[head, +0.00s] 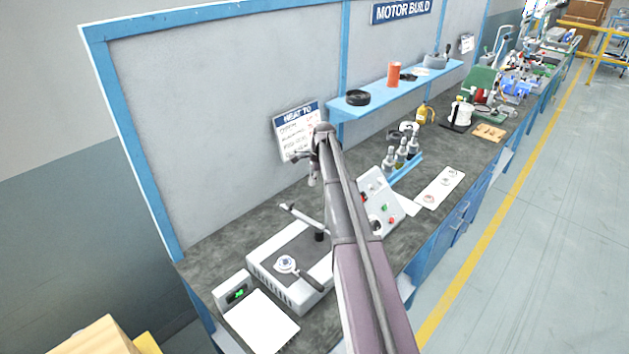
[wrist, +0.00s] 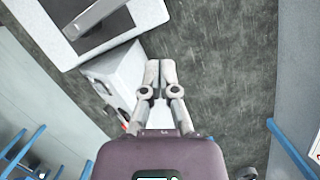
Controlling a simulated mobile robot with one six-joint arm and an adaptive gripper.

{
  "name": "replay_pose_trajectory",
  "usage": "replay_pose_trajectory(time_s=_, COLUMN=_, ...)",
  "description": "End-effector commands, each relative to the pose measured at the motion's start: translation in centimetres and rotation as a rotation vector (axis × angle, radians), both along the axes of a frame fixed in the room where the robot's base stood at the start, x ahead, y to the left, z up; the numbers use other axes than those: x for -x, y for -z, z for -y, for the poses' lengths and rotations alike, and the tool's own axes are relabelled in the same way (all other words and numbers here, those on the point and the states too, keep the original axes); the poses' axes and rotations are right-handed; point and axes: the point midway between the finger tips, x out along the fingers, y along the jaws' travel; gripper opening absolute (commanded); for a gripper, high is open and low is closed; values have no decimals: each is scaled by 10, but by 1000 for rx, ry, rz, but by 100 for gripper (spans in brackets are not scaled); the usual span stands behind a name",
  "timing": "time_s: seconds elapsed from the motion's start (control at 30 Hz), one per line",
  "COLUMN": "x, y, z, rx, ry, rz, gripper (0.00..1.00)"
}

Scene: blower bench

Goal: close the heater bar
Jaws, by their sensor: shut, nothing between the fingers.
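The heater is a white box (head: 258,267) with a dark top, on the bench in the lower middle of the head view. The heater bar (head: 300,218) is a pale bar at its back edge beside a short black post, tilted up from the top. In the wrist view the heater's white rim (wrist: 150,12) and the grey bar (wrist: 95,15) show at the upper left, partly cut off. My gripper (head: 313,182) hangs above the bench behind the heater, apart from the bar. Its fingers (wrist: 160,66) are together and empty. My arm hides the heater's right side.
A sloped control box (head: 377,202) with red and green buttons stands right of the heater; it is close left of my fingers in the wrist view (wrist: 112,72). A display box (head: 236,292) and white sheet (head: 262,322) lie at front left. The back wall (head: 230,130) is near.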

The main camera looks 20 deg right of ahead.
Motion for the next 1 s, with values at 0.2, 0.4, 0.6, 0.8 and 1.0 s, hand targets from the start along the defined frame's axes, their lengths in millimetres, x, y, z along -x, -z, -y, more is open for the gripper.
replay_pose_trajectory(time_s=0.2, x=0, y=21, z=-4, rx=0, ry=0, rz=0, gripper=0)
replay_pose_trajectory(time_s=0.4, x=0, y=37, z=-8, rx=0, ry=-1, rz=0, gripper=0)
replay_pose_trajectory(time_s=0.6, x=0, y=52, z=-12, rx=0, ry=-1, rz=0, gripper=0)
replay_pose_trajectory(time_s=0.8, x=2, y=57, z=-27, rx=0, ry=-3, rz=0, gripper=0)
replay_pose_trajectory(time_s=1.0, x=2, y=57, z=-47, rx=0, ry=-2, rz=0, gripper=0)
